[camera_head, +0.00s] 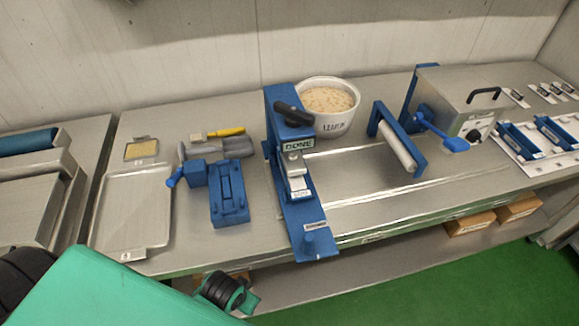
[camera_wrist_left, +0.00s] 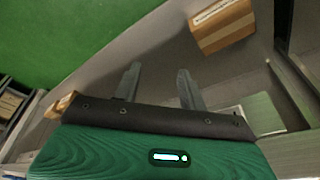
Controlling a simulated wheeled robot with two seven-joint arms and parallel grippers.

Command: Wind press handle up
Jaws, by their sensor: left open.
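The press is a tall blue frame (camera_head: 282,150) on a long blue base, standing at the middle of the bench in the head view. Its black bar handle (camera_head: 293,113) lies across the top, slanting down to the right. A label reading DONE (camera_head: 299,144) sits on the front below it. My left gripper (camera_wrist_left: 158,72) shows in the left wrist view with two grey fingers apart and nothing between them. It is by the bench's lower front, away from the handle. In the head view its fingers are not visible. My right gripper is not in view.
A white pot (camera_head: 329,118) of pale pieces stands just behind the press. A blue roller frame (camera_head: 397,145) and a steel box (camera_head: 460,98) are to the right. A metal tray (camera_head: 133,208) and a blue block (camera_head: 228,201) are left. Cardboard boxes (camera_wrist_left: 222,26) sit below.

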